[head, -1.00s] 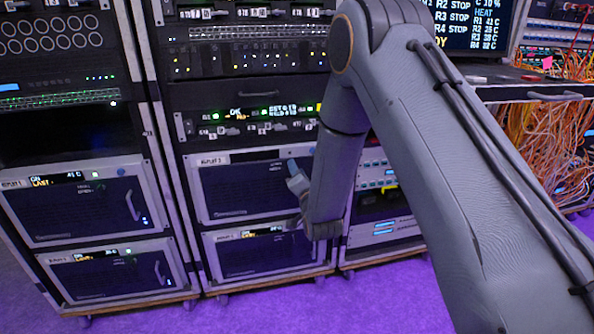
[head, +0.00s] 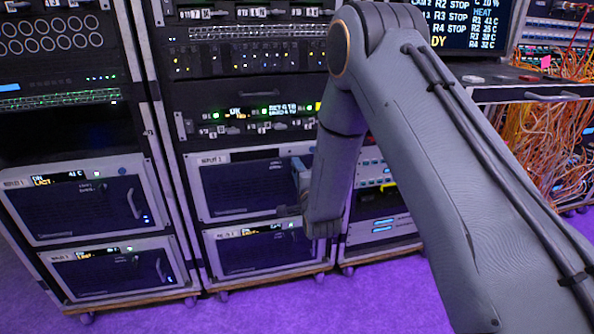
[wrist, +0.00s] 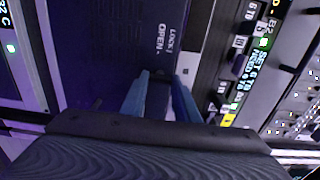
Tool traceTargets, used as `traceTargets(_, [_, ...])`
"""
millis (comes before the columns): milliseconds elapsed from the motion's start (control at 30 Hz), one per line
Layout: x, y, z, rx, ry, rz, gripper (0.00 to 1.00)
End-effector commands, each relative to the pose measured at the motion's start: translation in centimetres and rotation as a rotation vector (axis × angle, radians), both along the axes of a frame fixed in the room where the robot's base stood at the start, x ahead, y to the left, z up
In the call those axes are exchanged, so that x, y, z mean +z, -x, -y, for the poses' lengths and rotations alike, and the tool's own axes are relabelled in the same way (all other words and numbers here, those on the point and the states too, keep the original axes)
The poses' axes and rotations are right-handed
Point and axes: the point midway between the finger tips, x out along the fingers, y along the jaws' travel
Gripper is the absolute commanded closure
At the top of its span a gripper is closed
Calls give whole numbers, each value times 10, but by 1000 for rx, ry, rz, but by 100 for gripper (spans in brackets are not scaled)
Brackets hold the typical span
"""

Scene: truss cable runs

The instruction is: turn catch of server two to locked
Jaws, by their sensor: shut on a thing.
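A server with a grey frame and dark front (head: 245,188) sits in the middle rack, behind my gripper (head: 296,172) in the head view. Its label is too blurred to read for certain. In the wrist view the dark panel (wrist: 105,45) carries the words OPEN and LOCK. My gripper (wrist: 160,100) has its two blue fingers closed on a small dark catch (wrist: 158,92) just below these words. The catch is mostly hidden by the fingers, so its exact angle cannot be told.
A second server (head: 265,252) sits just below, and two more stand in the left rack (head: 85,205). My arm covers the right side of the middle rack. Loose orange cables (head: 545,145) hang at the right. The purple floor in front is clear.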

Motion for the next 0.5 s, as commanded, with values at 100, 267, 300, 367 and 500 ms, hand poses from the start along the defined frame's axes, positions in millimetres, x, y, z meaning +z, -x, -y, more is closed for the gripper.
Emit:
traceTargets(100, [0,0,1,-2,-12,-4,94])
traceTargets(267, [0,0,1,-2,-17,-5,94])
traceTargets(300, [0,0,1,-2,-16,-5,94])
traceTargets(367, [0,0,1,-2,-16,-5,94])
traceTargets(500, [0,0,1,-2,-16,-5,70])
